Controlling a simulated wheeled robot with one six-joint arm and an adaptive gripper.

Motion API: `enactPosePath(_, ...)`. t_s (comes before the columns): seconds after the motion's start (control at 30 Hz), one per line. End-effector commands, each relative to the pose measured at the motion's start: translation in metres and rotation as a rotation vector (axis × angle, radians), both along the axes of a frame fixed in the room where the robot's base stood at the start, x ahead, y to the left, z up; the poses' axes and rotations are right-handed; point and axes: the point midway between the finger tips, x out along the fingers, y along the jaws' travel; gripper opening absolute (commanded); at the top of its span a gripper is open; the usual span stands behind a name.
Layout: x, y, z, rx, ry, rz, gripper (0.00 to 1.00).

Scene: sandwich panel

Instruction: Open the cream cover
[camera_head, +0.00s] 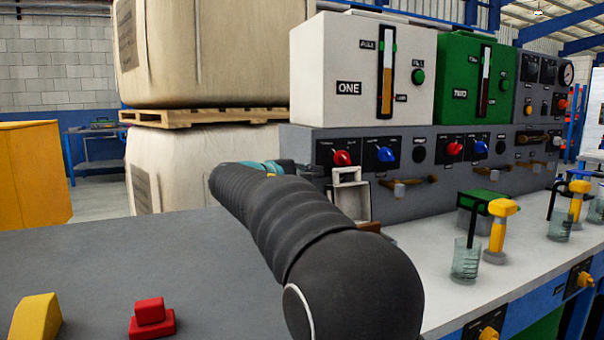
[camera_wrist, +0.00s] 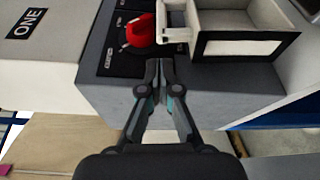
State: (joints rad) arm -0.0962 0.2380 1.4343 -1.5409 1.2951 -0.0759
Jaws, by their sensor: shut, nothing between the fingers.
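The cream cover (camera_wrist: 174,24) is a small cream piece with a rectangular opening, joined to a cream-framed box (camera_wrist: 242,46) on the front of the grey panel. In the head view the cover (camera_head: 347,175) shows just right of my arm, below the red knob. I cannot tell exactly how far the cover is swung. My gripper (camera_wrist: 158,74) is shut and empty, its tips near the red knob (camera_wrist: 140,31) and a little short of the cover.
The white tank marked ONE (camera_head: 335,60) stands on the grey panel beside a green tank (camera_head: 457,80). A blue knob (camera_head: 386,154) and wooden-handled levers lie right of the cover. Beakers (camera_head: 466,262) and a yellow-handled tool (camera_head: 500,230) stand on the white counter (camera_head: 425,240).

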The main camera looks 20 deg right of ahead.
Motion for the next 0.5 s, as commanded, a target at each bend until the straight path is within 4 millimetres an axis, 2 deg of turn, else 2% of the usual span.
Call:
enactPosePath(0.1, 0.006, -0.017, -0.001, 0.000, 0.000, -0.003, 0.00)
enactPosePath(0.23, 0.010, -0.030, -0.002, 0.001, -0.001, -0.003, 0.00)
enactPosePath(0.5, 0.013, -0.036, -0.002, 0.001, -0.001, -0.002, 0.00)
